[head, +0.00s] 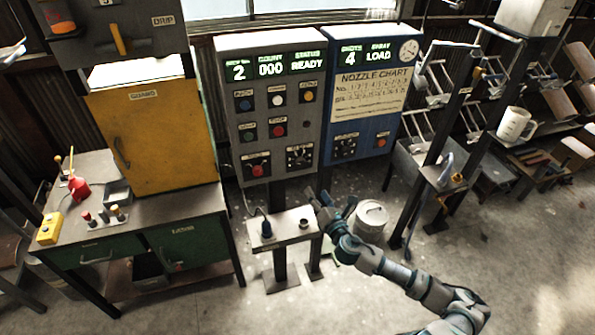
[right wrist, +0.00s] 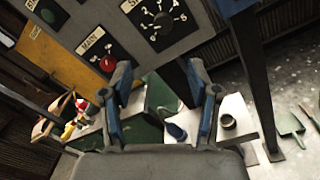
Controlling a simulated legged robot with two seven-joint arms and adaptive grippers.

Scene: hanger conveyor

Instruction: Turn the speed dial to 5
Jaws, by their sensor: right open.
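The speed dial (head: 299,157) is a black plate with a knob at the lower right of the grey control panel (head: 237,105). In the right wrist view the dial (right wrist: 160,20) shows close up at the top, with white numbers around its knob; the exact pointer setting is too small to read surely. My right gripper (head: 322,198) is below and slightly right of the dial in the head view. In the right wrist view its two fingers (right wrist: 160,80) are spread apart with nothing between them, below the dial and not touching it. My left gripper is out of view.
A red MAIN switch (head: 257,166) is left of the dial. Coloured buttons (head: 278,130) sit above. A blue panel (head: 358,105) stands to the right. A small pedestal table (head: 290,238) stands below the panel. A green-drawered bench (head: 150,235) is at the left.

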